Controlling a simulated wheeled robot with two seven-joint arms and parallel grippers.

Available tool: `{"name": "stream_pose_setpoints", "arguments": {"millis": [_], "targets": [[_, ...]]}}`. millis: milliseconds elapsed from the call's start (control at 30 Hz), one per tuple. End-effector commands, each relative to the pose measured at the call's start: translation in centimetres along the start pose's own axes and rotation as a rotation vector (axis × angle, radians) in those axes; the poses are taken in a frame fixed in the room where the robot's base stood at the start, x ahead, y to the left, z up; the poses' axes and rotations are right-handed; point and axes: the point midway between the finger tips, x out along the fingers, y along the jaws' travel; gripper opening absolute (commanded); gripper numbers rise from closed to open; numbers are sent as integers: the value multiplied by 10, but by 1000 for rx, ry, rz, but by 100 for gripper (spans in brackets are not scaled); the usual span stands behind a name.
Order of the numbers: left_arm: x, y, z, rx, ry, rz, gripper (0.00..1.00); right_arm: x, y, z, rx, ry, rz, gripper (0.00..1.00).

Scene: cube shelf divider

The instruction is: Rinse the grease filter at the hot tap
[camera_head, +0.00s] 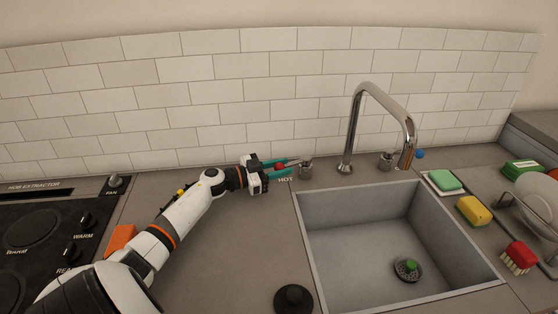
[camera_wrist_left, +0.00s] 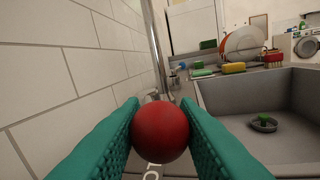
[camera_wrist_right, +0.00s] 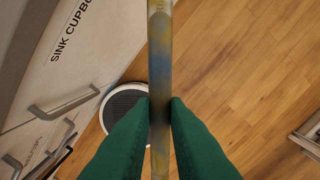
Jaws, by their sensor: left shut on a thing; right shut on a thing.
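The chrome tap (camera_head: 362,100) arches over the back right of the sink (camera_head: 350,235); no water shows from its spout. My left gripper (camera_head: 283,166) is shut on the red ball knob (camera_wrist_left: 160,131) beside the chrome hot valve (camera_head: 305,168), by the HOT label. My right gripper (camera_wrist_right: 160,103) is shut on a thin, edge-on strip with yellow and blue stains (camera_wrist_right: 160,50), which looks like the grease filter. It is seen above the wooden floor; its faces are hidden. My right gripper and the filter do not show in the head view.
The sink holds a strainer with a green knob (camera_head: 408,268). Sponges (camera_head: 473,210), a red brush (camera_head: 519,257) and a plate rack stand right. The hob (camera_head: 45,240) is left. A round bin-like object (camera_wrist_right: 118,108) stands below.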

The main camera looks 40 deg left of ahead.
Motion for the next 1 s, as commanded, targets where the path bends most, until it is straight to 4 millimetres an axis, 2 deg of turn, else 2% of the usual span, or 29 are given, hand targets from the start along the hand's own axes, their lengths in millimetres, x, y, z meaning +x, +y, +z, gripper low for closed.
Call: {"name": "stream_pose_setpoints", "arguments": {"millis": [33, 300, 767, 800, 900, 1000], "targets": [[0, -2, 9, -6, 5, 20, 0, -19, 0, 0, 0, -1, 1, 0], [3, -12, 8, -5, 26, 130, 0, -51, 0, 0, 0, -1, 0, 0], [3, -13, 4, 0, 32, 158, 0, -53, 0, 0, 0, -1, 0, 0], [3, -13, 4, 0, 32, 158, 35, -53, 0, 0, 0, -1, 0, 0], [3, -13, 4, 0, 32, 157, 50, -53, 0, 0, 0, -1, 0, 0], [3, -14, 4, 0, 33, 157, 50, -53, 0, 0, 0, -1, 0, 0]]}}
